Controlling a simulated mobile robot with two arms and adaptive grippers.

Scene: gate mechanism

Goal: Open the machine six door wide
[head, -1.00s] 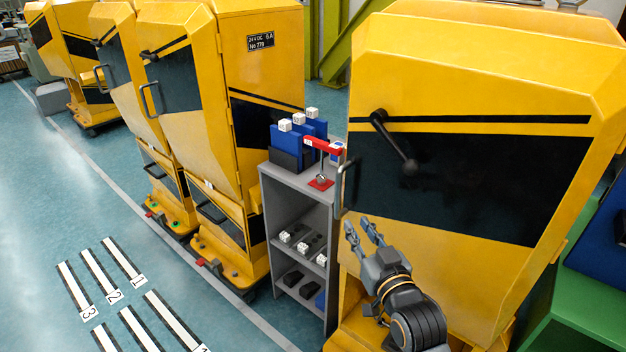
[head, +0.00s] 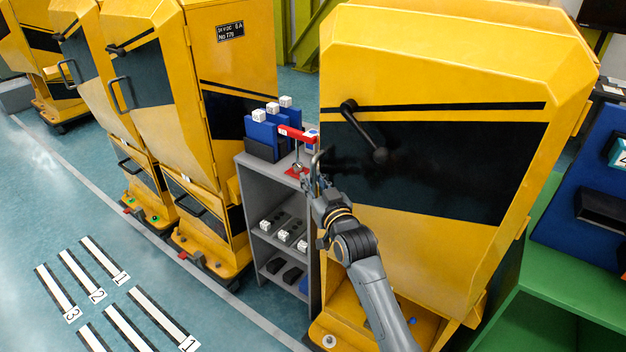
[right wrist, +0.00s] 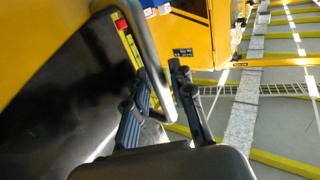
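The large yellow machine (head: 430,70) at the right of the head view has a dark door panel (head: 450,165); no number shows on it. A black lever (head: 365,130) on the door slants down to the right. A grab handle (head: 317,165) stands at the door's left edge. My right gripper (head: 307,184) is at this handle, its fingers partly hard to make out there. In the right wrist view the gripper (right wrist: 160,105) has its fingers apart, with the grey handle bar (right wrist: 147,52) between them. I cannot tell whether they touch it. The door looks closed. My left gripper is not in view.
A grey shelf (head: 247,160) with blue holders (head: 262,135), white cubes and a red lever (head: 297,134) stands close left of the handle. More yellow machines (head: 235,75) stand further left. A green bench (head: 545,285) is at the right. The floor at left is open.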

